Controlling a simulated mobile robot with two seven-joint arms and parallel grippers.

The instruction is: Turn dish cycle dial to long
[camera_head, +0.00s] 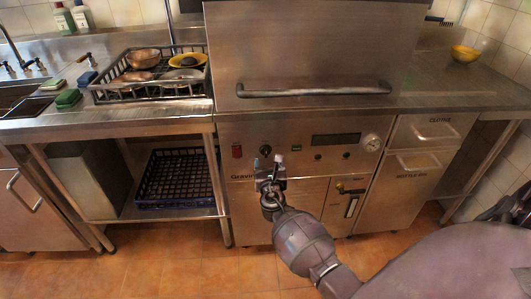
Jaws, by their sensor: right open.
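The dishwasher's front panel (290,140) faces me below its closed hood. A round black dial (265,150) sits left of centre on it, and its markings are too small to read. My right gripper (271,160) is open just in front of and below this dial. Its fingertips point up toward the dial and overlap the panel in the picture. I cannot tell whether they touch the dial. My left gripper is not in view.
The panel also has a red switch (237,152), a dark display (336,140), small knobs (346,155) and a white gauge (371,143). The hood handle (314,90) runs above. A dish rack (97,97) stands on the left counter. A yellow bowl (464,53) stands right.

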